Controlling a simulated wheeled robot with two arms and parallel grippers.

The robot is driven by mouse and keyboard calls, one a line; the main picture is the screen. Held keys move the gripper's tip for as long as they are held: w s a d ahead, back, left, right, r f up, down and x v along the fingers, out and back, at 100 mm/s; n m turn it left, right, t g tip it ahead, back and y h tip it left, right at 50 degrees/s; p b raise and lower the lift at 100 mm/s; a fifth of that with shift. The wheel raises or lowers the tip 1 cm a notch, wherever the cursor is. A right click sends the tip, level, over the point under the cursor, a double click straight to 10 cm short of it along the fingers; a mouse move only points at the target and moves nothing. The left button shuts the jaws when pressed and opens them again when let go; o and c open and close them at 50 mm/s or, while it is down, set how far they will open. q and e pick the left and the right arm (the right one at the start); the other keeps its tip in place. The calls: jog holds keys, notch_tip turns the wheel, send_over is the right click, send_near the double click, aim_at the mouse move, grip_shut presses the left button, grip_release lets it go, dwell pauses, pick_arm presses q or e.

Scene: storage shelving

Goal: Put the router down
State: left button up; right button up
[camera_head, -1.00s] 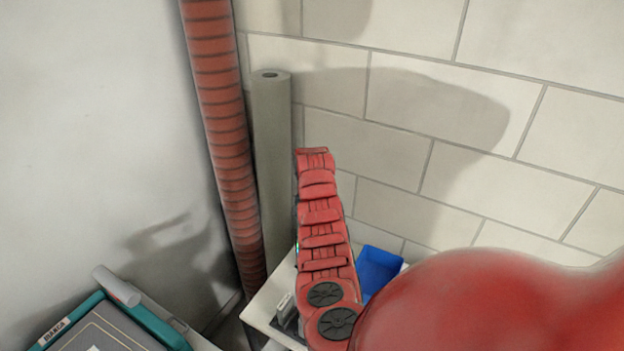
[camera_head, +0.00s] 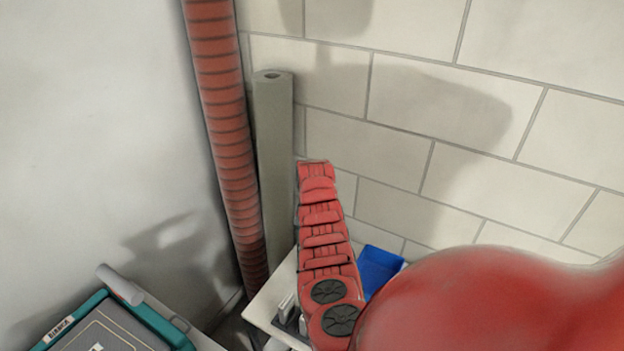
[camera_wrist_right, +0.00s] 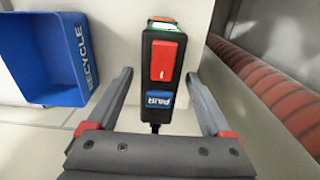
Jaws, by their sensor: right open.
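In the right wrist view a black box-shaped device (camera_wrist_right: 160,68) stands on the white surface, with a red panel, a blue label and a green glow near its far end. I cannot tell for sure that it is the router. My right gripper (camera_wrist_right: 158,76) is open, with one finger on each side of the device and a visible gap to each. In the head view my red right arm hides the gripper and most of what lies under it. My left gripper is not in view.
A blue recycle bin (camera_wrist_right: 48,55) stands beside the device; it also shows in the head view (camera_head: 378,267). A red ribbed pipe (camera_head: 225,130) and a grey roll (camera_head: 272,160) stand by the wall. A teal-edged case (camera_head: 165,328) lies at lower left.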

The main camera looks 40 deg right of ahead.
jog(key=shift+r, duration=0.1)
notch_tip(320, 180, up, 5)
jog(key=shift+w+d+f+b, duration=0.1)
jog(key=shift+w+b, duration=0.05)
jog(key=shift+b, duration=0.75)
notch_tip(320, 180, up, 7)
jog(key=shift+r, duration=0.2)
jog(key=shift+f, duration=0.1)
